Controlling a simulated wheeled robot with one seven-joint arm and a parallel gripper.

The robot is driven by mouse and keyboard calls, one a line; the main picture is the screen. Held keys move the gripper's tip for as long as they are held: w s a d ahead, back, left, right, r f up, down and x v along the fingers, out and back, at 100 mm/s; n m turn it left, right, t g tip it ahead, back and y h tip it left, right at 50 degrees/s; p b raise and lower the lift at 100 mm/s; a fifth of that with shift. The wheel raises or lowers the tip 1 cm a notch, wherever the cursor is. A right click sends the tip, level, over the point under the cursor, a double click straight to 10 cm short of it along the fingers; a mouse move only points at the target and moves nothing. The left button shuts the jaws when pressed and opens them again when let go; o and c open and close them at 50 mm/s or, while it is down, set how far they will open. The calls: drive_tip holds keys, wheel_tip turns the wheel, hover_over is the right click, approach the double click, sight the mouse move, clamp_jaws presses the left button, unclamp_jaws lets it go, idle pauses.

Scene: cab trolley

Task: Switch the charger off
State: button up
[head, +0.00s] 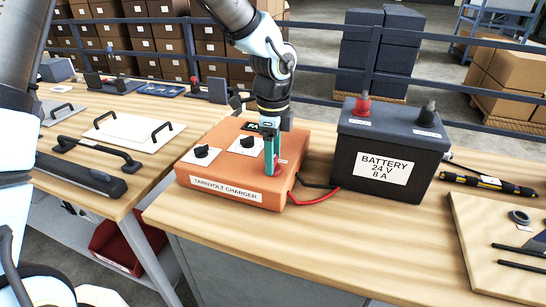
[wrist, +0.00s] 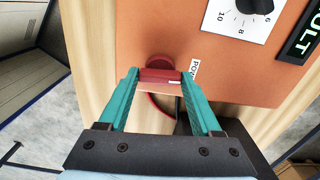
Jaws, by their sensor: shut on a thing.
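The orange charger (head: 215,172), labelled TARNVOLT CHARGER, sits on the wooden bench. Two black knobs on white dial plates (head: 201,152) are on its top. My gripper (head: 272,171) points down at the right front part of that top. In the wrist view, my gripper's teal fingers (wrist: 160,78) are closed on a red switch (wrist: 159,62) beside a partly hidden label starting "PO". The charger's orange face (wrist: 170,35) fills the top of that view. In the head view the fingers hide most of the switch, and I cannot tell its setting.
A dark battery (head: 390,150) marked 24 V stands right of the charger, with red and black cables (head: 318,196) between them. A yellow-black tool (head: 487,182) and a pale board (head: 495,230) lie farther right. Another bench (head: 165,100) with handled plates is at left.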

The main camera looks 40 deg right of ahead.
drive_tip(key=n+b, duration=0.1)
drive_tip(key=n, duration=0.3)
drive_tip(key=n+b, duration=0.1)
drive_tip(key=n, duration=0.3)
drive_tip(key=shift+n+b, duration=0.3)
drive_tip(key=n+b, duration=0.1)
drive_tip(key=n, duration=0.3)
drive_tip(key=shift+n, duration=0.3)
drive_tip(key=shift+n+b, duration=0.35)
drive_tip(key=shift+n, duration=1.55)
drive_tip(key=o, duration=1.4)
wheel_tip(320, 180, up, 11)
drive_tip(key=shift+f+b, duration=0.1)
drive_tip(key=shift+b, duration=0.85)
